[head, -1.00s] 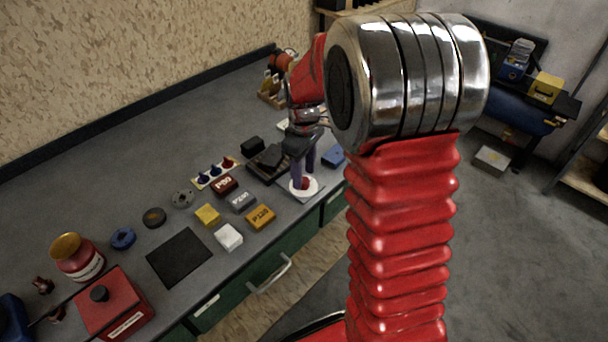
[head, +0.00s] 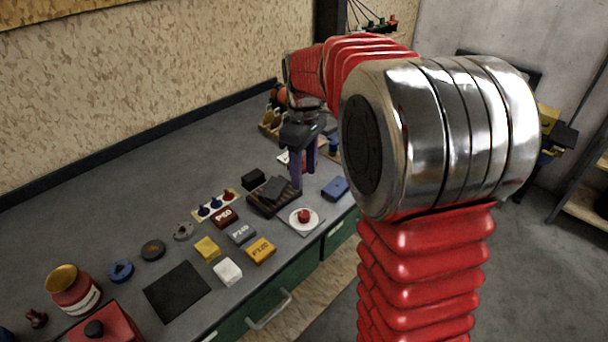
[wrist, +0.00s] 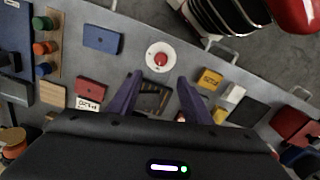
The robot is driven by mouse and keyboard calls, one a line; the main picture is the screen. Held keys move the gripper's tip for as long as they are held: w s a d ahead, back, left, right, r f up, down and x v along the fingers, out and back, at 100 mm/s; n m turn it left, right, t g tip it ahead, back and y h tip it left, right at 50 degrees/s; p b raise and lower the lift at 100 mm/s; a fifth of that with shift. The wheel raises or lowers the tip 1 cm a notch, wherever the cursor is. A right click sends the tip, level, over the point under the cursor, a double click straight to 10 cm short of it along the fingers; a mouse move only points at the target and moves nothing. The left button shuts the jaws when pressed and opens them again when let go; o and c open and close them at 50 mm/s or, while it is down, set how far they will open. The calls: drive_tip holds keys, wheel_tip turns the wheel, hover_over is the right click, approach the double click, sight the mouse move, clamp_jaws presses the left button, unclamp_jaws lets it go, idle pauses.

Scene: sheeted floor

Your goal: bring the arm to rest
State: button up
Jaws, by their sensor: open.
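My gripper (head: 303,172) is open and empty, its two purple fingers pointing down above the workbench, near a dark tray (head: 263,203). My red arm reaches over from the right in the head view. In the wrist view my gripper (wrist: 158,88) shows its fingers spread apart, with nothing held between them. A white round plate with a red knob (head: 304,216) lies in front of the fingers. It also shows in the wrist view (wrist: 161,58), just beyond the fingertips.
Colored blocks, including a yellow one (head: 261,250) and a white one (head: 228,272), lie on the bench near a black mat (head: 176,291). A blue box (head: 335,187) sits right of the plate. The bench's back left is bare; a wall runs behind it.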

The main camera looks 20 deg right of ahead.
idle(0.4)
drive_tip(key=s+a+r+m+t, duration=0.2)
drive_tip(key=s+a, duration=0.3)
drive_tip(key=s, duration=0.6)
drive_tip(key=s+a+r+m+t, duration=0.1)
drive_tip(key=s+a+m+t, duration=0.2)
drive_tip(key=s, duration=0.8)
drive_tip(key=shift+s+a+r+m+t, duration=0.3)
drive_tip(key=shift+s+a+r+m, duration=0.1)
drive_tip(key=shift+a+m, duration=0.6)
drive_tip(key=shift+d, duration=0.1)
